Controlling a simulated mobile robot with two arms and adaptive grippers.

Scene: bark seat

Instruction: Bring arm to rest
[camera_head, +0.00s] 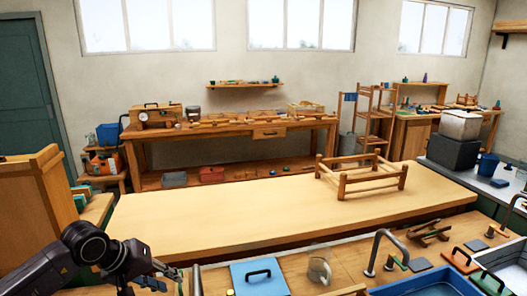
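My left arm comes in at the bottom left corner, dark grey with a round black joint. Its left gripper (160,278) is low in the picture, at the near left end of the wooden counter. The fingers are small and dark there, and I cannot tell whether they are open or shut. I see nothing clearly held in them. My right gripper is not in view. A wooden seat frame (360,181) with short legs and rails stands on the long pale table (230,215), well away from my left gripper.
Close to my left gripper are a blue board (259,278) with a black handle and a clear jug (319,268). A tap (377,250) and a blue basin (425,284) lie further right. A wooden cabinet (35,195) stands at left. The long table's left and middle are clear.

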